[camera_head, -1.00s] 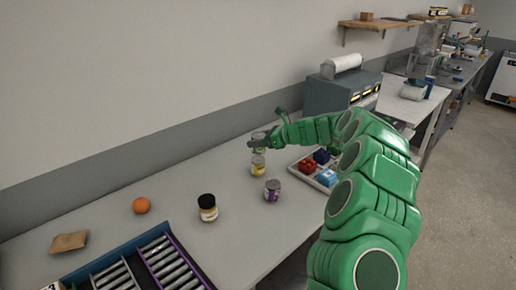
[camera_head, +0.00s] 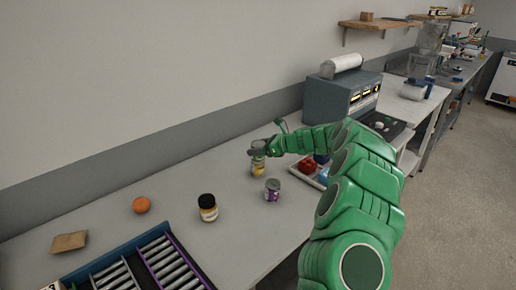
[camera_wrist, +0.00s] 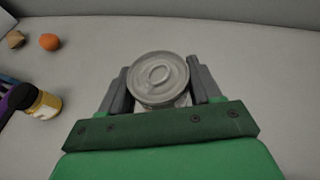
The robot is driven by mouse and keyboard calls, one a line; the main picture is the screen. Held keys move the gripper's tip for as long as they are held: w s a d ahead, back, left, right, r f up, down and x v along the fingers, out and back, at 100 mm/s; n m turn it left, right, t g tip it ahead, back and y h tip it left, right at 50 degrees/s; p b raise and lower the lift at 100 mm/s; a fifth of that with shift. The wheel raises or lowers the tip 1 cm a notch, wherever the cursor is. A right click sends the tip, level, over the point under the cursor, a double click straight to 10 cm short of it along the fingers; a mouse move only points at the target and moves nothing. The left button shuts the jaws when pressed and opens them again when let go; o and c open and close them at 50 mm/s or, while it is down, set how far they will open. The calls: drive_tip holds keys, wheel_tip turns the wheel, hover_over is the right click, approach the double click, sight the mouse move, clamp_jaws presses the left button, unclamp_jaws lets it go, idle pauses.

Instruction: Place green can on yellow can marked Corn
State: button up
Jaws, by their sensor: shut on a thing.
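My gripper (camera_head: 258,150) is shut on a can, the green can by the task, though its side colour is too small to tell. In the wrist view the can's grey metal lid with pull ring (camera_wrist: 160,76) shows between the two fingers (camera_wrist: 163,88). The yellow can (camera_head: 258,170) stands upright on the table directly below the held can. The held can is at or very close to the yellow can's top; I cannot tell whether they touch. The yellow can is hidden under the held can in the wrist view.
A purple-labelled can (camera_head: 272,190) stands just in front and right. A black-lidded jar (camera_head: 208,208) and an orange (camera_head: 141,205) stand to the left. A tray with red and blue items (camera_head: 308,178) lies right, partly behind my arm. Table between jar and orange is clear.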

drive_tip(key=o, duration=1.2)
drive_tip(key=shift+c, duration=0.2)
drive_tip(key=shift+d+r, duration=0.1)
drive_tip(key=shift+r, duration=0.05)
drive_tip(key=v, duration=1.2)
